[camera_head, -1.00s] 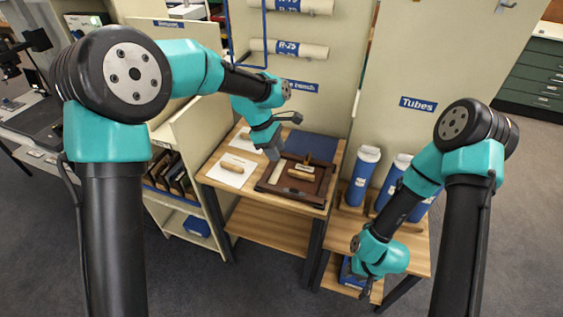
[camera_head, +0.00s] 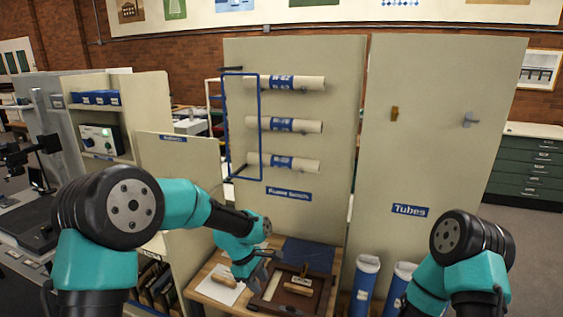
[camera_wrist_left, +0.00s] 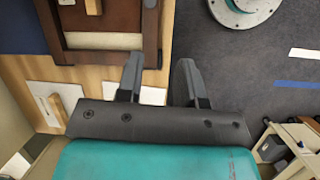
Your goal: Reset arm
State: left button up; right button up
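My left arm comes in from the left in the head view, and its gripper (camera_head: 258,272) is over the wooden table beside a dark brown frame (camera_head: 268,302). In the left wrist view my left gripper (camera_wrist_left: 160,82) has its two fingers spread apart with nothing between them. The table edge and the dark floor lie beyond the fingers, and a corner of the frame (camera_wrist_left: 151,30) is close to the left finger. My right arm bends down at the lower right of the head view. Its gripper is below the picture edge.
White sheets (camera_head: 222,285) and a blue mat (camera_head: 308,254) lie on the table. Blue tubes with white tops (camera_head: 366,275) stand to the right. A tall panel (camera_head: 345,130) holds rolled tubes (camera_head: 285,124) and a blue wire rack (camera_head: 226,130).

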pick_arm(q)
jog(key=s+a+f+m+t, duration=0.1)
jog(key=s+a+f+m, duration=0.3)
jog(key=f, duration=0.5)
jog(key=s+a+f+m, duration=0.2)
jog(key=s+a+f, duration=0.4)
jog(key=f, duration=0.3)
jog(key=s+a+f+m, duration=0.2)
jog(key=s+f, duration=0.1)
jog(key=s, duration=0.4)
jog(key=s+a+f+m, duration=0.3)
jog(key=s+f, duration=0.1)
jog(key=s, duration=0.2)
jog(key=shift+s+t+y, duration=0.3)
jog(key=shift+s+t, duration=0.05)
jog(key=shift+t, duration=0.05)
jog(key=shift+a, duration=0.1)
